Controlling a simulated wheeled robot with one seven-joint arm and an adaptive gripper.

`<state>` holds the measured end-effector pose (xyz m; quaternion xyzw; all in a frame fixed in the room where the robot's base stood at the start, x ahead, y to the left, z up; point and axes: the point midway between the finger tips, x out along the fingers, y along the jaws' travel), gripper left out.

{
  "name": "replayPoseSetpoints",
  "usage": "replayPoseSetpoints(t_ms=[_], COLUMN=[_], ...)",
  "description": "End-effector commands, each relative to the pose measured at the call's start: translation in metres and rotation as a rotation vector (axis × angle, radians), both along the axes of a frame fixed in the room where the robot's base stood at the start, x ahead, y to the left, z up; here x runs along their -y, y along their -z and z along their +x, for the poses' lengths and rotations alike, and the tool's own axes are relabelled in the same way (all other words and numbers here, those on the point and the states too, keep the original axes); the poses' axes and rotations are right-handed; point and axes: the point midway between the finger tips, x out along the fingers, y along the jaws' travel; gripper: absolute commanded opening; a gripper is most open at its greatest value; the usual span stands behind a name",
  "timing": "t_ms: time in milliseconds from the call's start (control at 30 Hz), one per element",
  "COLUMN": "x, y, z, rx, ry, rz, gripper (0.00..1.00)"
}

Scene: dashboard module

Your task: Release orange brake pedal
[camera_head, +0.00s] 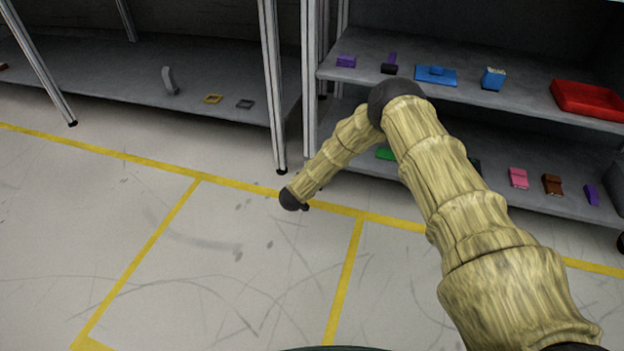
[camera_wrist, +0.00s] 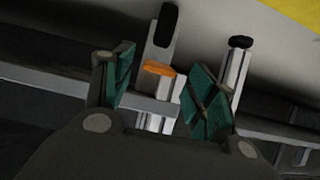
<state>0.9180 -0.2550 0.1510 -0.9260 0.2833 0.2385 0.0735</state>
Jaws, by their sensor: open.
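The orange brake pedal (camera_wrist: 159,68) shows in the wrist view as a small orange pad on a grey metal arm. It sits between the two teal-faced fingers of my gripper (camera_wrist: 160,82). The fingers are spread, with a visible gap between the pedal and each finger. The lower part of the pedal's arm is partly hidden behind the gripper body. The pedal does not show in the head view, where my arm is seen but my gripper is not.
A grey bar (camera_wrist: 45,80) runs behind. In the head view, shelves (camera_head: 450,185) with small objects stand beyond my arm.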

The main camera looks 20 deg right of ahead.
Motion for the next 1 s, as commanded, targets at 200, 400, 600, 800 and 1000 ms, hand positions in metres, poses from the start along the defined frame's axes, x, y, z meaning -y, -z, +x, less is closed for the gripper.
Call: replayPoseSetpoints(t_ms=[200,400,600,800,1000], x=[-0.021,-0.037,-0.046,-0.048,-0.048], y=[-0.021,-0.036,-0.045,-0.047,-0.047], z=[-0.030,-0.054,-0.067,-0.071,-0.071], rx=[0.000,-0.001,-0.001,-0.001,-0.001], ry=[-0.004,-0.002,-0.002,0.000,0.000], rz=[0.000,0.001,0.001,0.001,0.001], gripper=[0.57,0.57,0.57,0.57,0.57])
